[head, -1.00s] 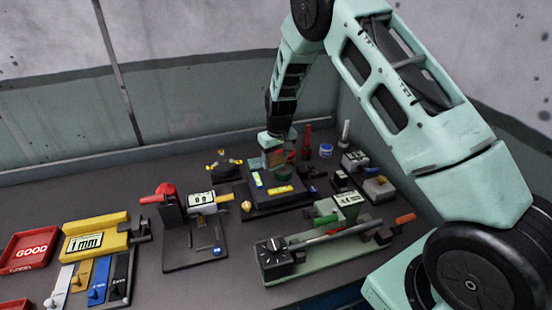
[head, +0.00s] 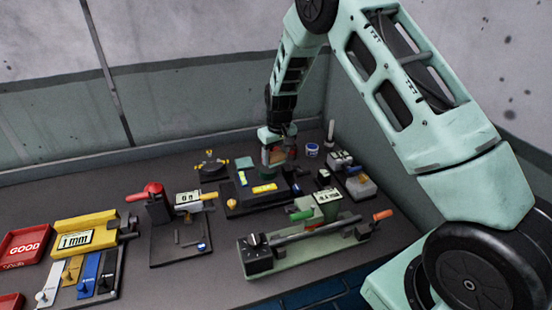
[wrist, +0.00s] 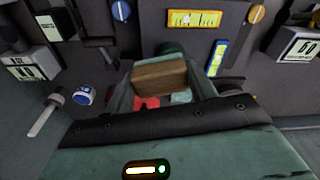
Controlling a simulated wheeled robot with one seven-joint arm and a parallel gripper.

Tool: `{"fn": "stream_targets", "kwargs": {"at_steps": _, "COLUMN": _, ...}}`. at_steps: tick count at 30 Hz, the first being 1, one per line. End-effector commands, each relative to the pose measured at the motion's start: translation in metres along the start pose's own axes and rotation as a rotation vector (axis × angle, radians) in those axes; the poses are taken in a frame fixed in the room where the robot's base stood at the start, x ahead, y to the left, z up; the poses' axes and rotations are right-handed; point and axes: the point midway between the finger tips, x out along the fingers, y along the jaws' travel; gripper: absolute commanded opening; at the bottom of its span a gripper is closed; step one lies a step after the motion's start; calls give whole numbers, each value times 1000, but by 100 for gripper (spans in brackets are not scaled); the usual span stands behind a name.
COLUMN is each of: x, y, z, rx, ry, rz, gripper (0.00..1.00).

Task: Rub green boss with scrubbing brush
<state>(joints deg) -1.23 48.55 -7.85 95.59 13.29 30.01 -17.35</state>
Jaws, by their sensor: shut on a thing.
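The scrubbing brush shows as a brown wooden block (wrist: 160,78) in the wrist view. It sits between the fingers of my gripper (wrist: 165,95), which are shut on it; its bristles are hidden. In the head view my gripper (head: 277,152) points down at the back right of a black fixture (head: 240,205) with yellow displays. A dark green round part (wrist: 170,48), likely the green boss, shows just beyond the block in the wrist view. The block partly covers it, and I cannot tell whether the brush touches it.
A blue-and-white jar (head: 312,150) stands right of my gripper. A long green fixture (head: 300,245) with an orange-handled rod lies in front. A red-handled device (head: 165,205), a yellow gauge (head: 85,235) and a red GOOD tray (head: 28,247) stand to the left.

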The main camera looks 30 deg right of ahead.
Motion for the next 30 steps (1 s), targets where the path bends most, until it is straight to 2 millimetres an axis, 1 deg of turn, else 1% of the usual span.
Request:
{"fn": "stream_targets", "kwargs": {"at_steps": 1, "x": -8, "y": 0, "z": -2, "rx": 0, "ry": 2, "rz": 0, "gripper": 31}}
{"fn": "stream_targets", "kwargs": {"at_steps": 3, "x": -15, "y": 0, "z": -3, "rx": -1, "ry": 2, "rz": 0, "gripper": 31}}
{"fn": "stream_targets", "kwargs": {"at_steps": 12, "x": -41, "y": 0, "z": -7, "rx": 0, "ry": 2, "rz": 0, "gripper": 31}}
{"fn": "stream_targets", "kwargs": {"at_steps": 15, "x": -47, "y": -1, "z": -8, "rx": 0, "ry": 2, "rz": 0, "gripper": 31}}
{"fn": "stream_targets", "kwargs": {"at_steps": 30, "x": -49, "y": -1, "z": -8, "rx": 0, "ry": 2, "rz": 0, "gripper": 31}}
